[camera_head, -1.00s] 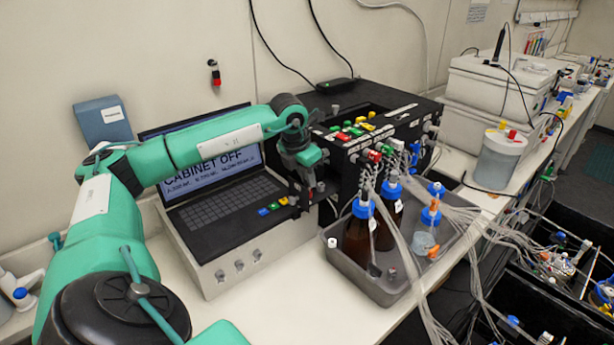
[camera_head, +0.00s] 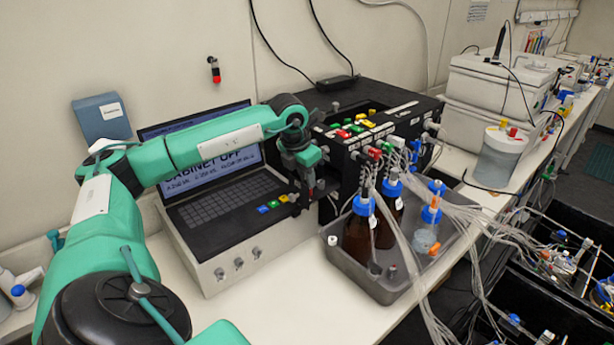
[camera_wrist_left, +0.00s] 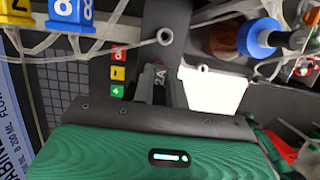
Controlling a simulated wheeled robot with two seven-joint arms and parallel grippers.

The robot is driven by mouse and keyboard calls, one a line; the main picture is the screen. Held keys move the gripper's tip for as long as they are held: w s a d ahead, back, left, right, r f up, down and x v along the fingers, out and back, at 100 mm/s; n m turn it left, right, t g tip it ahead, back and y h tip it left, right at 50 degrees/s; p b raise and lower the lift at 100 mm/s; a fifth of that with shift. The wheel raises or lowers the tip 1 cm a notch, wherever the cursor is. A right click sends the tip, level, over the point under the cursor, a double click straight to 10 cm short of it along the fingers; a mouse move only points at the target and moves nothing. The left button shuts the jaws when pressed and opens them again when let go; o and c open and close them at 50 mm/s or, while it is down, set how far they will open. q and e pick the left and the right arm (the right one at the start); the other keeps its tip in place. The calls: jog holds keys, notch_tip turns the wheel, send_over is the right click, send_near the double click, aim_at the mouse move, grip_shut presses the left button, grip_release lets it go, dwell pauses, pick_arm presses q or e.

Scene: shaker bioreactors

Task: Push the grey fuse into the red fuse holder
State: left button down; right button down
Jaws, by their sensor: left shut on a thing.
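My left gripper (camera_head: 308,192) points down beside the right edge of the laptop, close to the front of the black cabinet. In the left wrist view its fingers (camera_wrist_left: 160,88) are shut on a grey piece marked 2A (camera_wrist_left: 159,76), which looks like the grey fuse. In the head view the fuse is too small to make out. A red square (camera_wrist_left: 118,53) lies in a row with a yellow and a green one beside the keyboard. Red blocks (camera_head: 343,135) also sit on the cabinet top. I cannot tell which red part is the fuse holder. My right gripper is out of view.
The open laptop (camera_head: 215,195) stands on a white box to the left. A grey tray (camera_head: 385,290) with brown bottles and tubing stands to the right. Blue and yellow tags (camera_wrist_left: 72,14) with tubing hang close in the left wrist view. Some bench in front is clear.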

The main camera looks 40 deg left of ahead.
pick_arm(q)
jog(key=shift+f+b, duration=0.35)
jog(key=shift+f, duration=0.05)
dwell(0.4)
jog(key=shift+r, duration=0.1)
jog(key=c, duration=1.3)
grip_release()
jog(key=shift+c, duration=0.2)
jog(key=b+v, duration=0.2)
jog(key=v, duration=1.1)
jog(key=shift+s+r, duration=0.15)
jog(key=shift+r, duration=0.25)
